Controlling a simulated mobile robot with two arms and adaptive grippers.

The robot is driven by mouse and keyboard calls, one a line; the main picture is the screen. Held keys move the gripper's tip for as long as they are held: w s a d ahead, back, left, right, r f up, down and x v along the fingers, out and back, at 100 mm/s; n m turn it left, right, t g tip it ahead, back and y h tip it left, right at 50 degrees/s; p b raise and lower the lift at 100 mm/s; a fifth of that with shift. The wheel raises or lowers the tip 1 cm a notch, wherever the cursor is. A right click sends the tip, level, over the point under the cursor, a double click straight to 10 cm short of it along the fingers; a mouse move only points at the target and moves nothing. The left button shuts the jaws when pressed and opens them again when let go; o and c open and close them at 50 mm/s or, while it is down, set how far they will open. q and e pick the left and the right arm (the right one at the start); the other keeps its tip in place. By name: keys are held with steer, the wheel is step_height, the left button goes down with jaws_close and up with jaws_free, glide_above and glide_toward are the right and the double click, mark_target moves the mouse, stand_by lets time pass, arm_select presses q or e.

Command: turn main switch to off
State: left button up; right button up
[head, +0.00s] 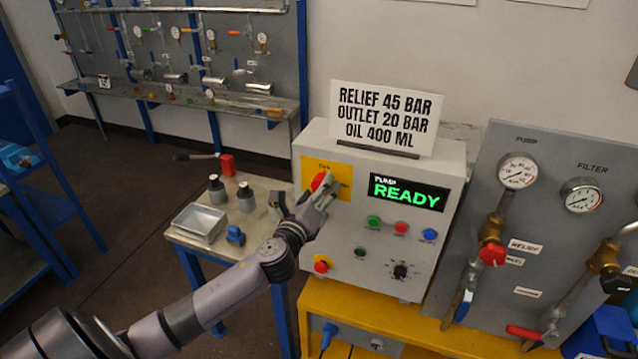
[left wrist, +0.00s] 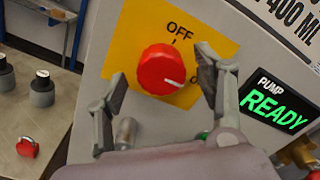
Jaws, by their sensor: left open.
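The main switch is a round red knob (left wrist: 161,70) on a yellow plate (left wrist: 205,27) marked OFF at the top. Its white pointer line points to the lower right, toward a second label partly hidden by a finger. In the head view the knob (head: 319,181) shows at the upper left of the grey control box, partly covered by my gripper. My left gripper (head: 325,193) is open in front of the plate. In the left wrist view its two fingers (left wrist: 158,82) stand on either side of the knob, apart from it. My right gripper is not in view.
The control box (head: 345,239) has a lit READY display (head: 408,193), several buttons and a sign on top. To the right is a panel (head: 531,150) with gauges and valves. A small table (head: 262,192) at left holds a tray (head: 199,222) and dark-topped bottles.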

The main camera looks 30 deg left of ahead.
arm_select(q)
steer(key=shift+w, duration=0.6)
steer(key=shift+a, duration=0.1)
steer(key=shift+c, duration=0.6)
steer(key=c, duration=1)
